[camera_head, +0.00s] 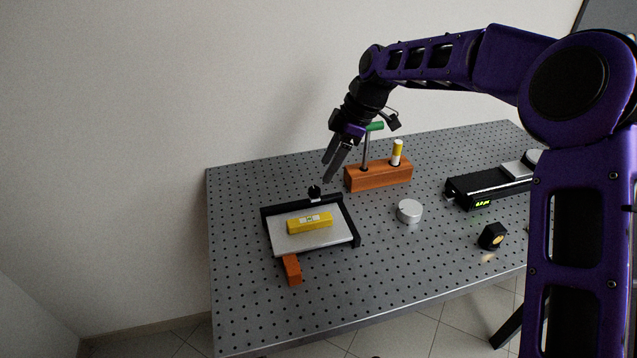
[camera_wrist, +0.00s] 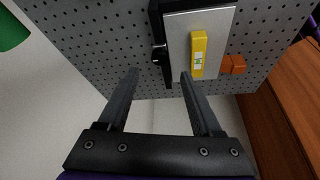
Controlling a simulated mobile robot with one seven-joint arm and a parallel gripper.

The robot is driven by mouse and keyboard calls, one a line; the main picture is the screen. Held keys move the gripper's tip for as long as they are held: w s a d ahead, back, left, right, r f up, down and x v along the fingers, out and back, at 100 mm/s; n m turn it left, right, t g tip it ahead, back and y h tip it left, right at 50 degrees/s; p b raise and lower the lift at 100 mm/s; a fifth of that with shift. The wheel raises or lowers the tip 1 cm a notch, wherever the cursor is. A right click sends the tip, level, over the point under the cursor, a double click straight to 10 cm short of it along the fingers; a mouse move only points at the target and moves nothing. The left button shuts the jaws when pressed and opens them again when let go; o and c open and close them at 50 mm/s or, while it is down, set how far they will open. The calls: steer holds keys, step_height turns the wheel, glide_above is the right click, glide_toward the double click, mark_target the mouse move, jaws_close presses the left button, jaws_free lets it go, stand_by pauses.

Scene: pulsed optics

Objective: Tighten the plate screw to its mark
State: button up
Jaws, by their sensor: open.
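A silver plate (camera_head: 328,238) sits in a black frame (camera_head: 355,229) on the perforated bench. A yellow spirit level (camera_head: 310,222) lies on the plate; it also shows in the wrist view (camera_wrist: 198,58). A black screw knob (camera_head: 314,191) stands at the frame's back edge; in the wrist view the knob (camera_wrist: 158,54) appears just beyond and between my fingertips. Its mark is too small to make out. My gripper (camera_head: 327,171) is open and empty, pointing down, above and slightly right of the knob, apart from it.
A wooden holder (camera_head: 378,176) with a green-handled tool (camera_head: 374,127) and a yellow-and-white tool (camera_head: 397,150) stands close to my gripper's right. An orange block (camera_head: 291,270) touches the frame's front. A silver puck (camera_head: 409,211), a small black box (camera_head: 492,236) and a black display device (camera_head: 488,188) stand further right.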

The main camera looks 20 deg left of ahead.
mark_target(315, 190)
steer(key=x, duration=0.6)
steer(key=shift+a+f, duration=0.1)
steer(key=shift+f, duration=0.2)
jaws_close()
